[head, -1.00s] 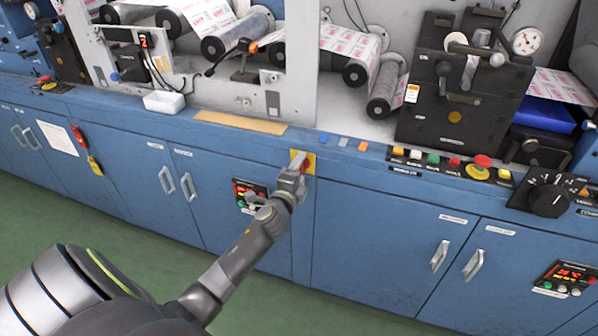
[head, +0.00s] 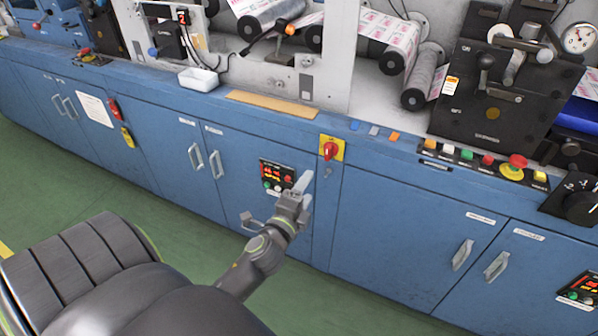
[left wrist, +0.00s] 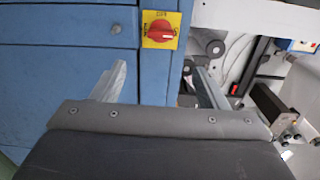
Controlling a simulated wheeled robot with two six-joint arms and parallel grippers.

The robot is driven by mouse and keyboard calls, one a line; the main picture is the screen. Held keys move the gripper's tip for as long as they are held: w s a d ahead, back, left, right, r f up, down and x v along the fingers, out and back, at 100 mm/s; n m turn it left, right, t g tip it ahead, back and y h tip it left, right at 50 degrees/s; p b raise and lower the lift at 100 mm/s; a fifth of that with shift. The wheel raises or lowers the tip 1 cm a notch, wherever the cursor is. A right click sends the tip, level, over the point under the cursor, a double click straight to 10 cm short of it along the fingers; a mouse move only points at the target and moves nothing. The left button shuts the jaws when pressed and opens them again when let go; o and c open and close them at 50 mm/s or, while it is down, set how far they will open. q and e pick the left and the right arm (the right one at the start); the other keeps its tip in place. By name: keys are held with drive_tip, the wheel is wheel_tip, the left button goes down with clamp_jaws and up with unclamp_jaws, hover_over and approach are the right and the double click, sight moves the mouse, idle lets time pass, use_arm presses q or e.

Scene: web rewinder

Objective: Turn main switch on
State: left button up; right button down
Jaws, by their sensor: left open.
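The main switch (head: 330,150) is a red rotary knob on a yellow plate, set in the blue cabinet front just under the counter edge. In the left wrist view the red knob (left wrist: 161,31) shows beyond the fingers, near the top middle, with its handle lying roughly level across the picture. My left gripper (head: 278,204) is open and empty, below and to the left of the switch in the head view. It is apart from the switch. In the left wrist view its two fingers (left wrist: 160,88) are spread wide with nothing between them. My right gripper does not show.
A control panel with red digits (head: 278,176) is right behind my left gripper. A row of buttons with a red emergency stop (head: 517,161) lies along the counter at right. Cabinet handles (head: 462,254) stick out. Green floor (head: 160,215) is free in front.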

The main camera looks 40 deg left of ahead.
use_arm(q)
drive_tip(key=shift+v, duration=1.65)
drive_tip(key=s+f+n+g+h+p, duration=0.15)
drive_tip(key=s+f+n+g, duration=0.3)
drive_tip(key=f, duration=0.95)
drive_tip(key=s+f+n+g+p, duration=0.3)
drive_tip(key=s+f+g, duration=0.15)
drive_tip(key=f, duration=0.85)
drive_tip(key=s+d+f+n+g+p, duration=0.1)
drive_tip(key=s+f+n+g, duration=0.1)
drive_tip(key=s+f, duration=0.3)
drive_tip(key=s+d+f+n+g+h+p, duration=0.1)
drive_tip(key=s+f+n+g, duration=0.2)
drive_tip(key=s, duration=1)
drive_tip(key=s+d+f+n+g+p, duration=0.1)
drive_tip(key=s+f+n+g, duration=0.1)
drive_tip(key=s+f, duration=0.4)
drive_tip(key=s+n, duration=0.1)
drive_tip(key=s, duration=0.3)
drive_tip(key=shift+f, duration=0.4)
